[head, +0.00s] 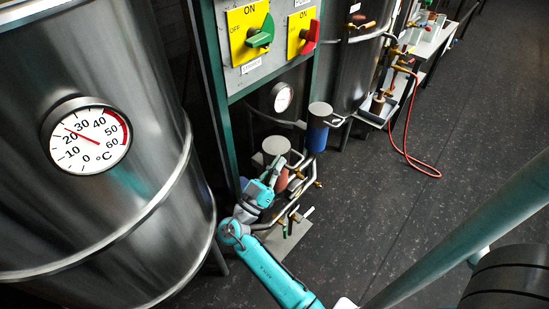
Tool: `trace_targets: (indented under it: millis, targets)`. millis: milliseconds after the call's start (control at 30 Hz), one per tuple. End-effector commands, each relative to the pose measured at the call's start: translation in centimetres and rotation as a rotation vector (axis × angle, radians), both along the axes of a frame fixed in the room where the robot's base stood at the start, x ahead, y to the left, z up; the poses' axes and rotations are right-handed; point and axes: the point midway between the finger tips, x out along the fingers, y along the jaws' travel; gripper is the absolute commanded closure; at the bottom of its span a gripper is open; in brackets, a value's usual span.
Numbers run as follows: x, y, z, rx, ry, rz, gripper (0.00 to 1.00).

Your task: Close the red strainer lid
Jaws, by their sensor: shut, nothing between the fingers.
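The red strainer (283,181) is a small reddish vessel low beside the green frame, partly hidden by my arm. Its round grey lid (274,145) shows at its top; at this size I cannot tell whether it is seated or tilted up. My gripper (278,161) is small in the head view, just below the lid and in front of the red vessel. Its fingers are shut with nothing held. I cannot tell whether they touch the lid.
A blue strainer (318,136) with a grey lid stands right of the red one, among pipes and valves (293,213). A large steel tank (90,215) fills the left. A switch panel (270,60) stands above. The dark floor (400,200) is open to the right, except for a red hose (408,155).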

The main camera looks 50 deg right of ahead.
Motion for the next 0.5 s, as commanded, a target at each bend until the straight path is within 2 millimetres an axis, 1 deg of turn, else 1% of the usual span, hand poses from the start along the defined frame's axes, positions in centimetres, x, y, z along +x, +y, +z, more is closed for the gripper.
trace_targets:
  millis: [200,500]
  targets:
    - [-0.39,-0.03,-0.75,0.0,0.004,-0.001,1.0]
    - [-0.51,-0.04,-1.06,0.001,0.005,-0.001,1.0]
